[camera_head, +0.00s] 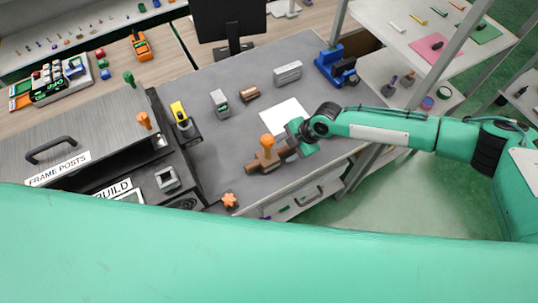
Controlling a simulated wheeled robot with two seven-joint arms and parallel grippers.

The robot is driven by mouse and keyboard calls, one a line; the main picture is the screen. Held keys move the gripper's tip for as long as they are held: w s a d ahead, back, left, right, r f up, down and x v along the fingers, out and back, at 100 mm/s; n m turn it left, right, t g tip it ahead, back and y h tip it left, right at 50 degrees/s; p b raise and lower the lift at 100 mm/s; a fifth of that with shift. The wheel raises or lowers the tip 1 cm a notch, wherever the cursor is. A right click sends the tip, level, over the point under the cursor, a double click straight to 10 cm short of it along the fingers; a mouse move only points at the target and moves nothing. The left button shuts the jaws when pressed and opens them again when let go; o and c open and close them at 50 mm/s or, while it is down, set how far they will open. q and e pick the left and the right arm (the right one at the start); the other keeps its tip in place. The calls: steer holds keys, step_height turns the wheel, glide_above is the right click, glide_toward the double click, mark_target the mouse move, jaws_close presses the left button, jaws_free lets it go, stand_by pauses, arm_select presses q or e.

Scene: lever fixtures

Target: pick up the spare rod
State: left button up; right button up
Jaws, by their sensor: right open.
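No object is labelled as the spare rod, so I cannot tell for sure which one it is. An orange upright rod with a wider top (267,143) stands by a brown block-like piece (258,164) near the front of the grey worktop. My right gripper (283,153) is open, low over the worktop, just right of the orange rod. Whether its fingers touch the rod or the brown piece is too small to tell. Another orange peg (144,120) and a green peg (129,79) stand at the cabinet on the left. My left gripper is out of view.
A white sheet (286,113) lies behind my right gripper. A grey block (288,73), a brown cylinder (249,94), a grey device (220,103) and a blue machine (336,66) stand farther back. An orange knob (229,200) is at the front edge. My green arm covers the bottom.

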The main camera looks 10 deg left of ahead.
steer(key=c, duration=1.1)
steer(key=shift+r, duration=0.1)
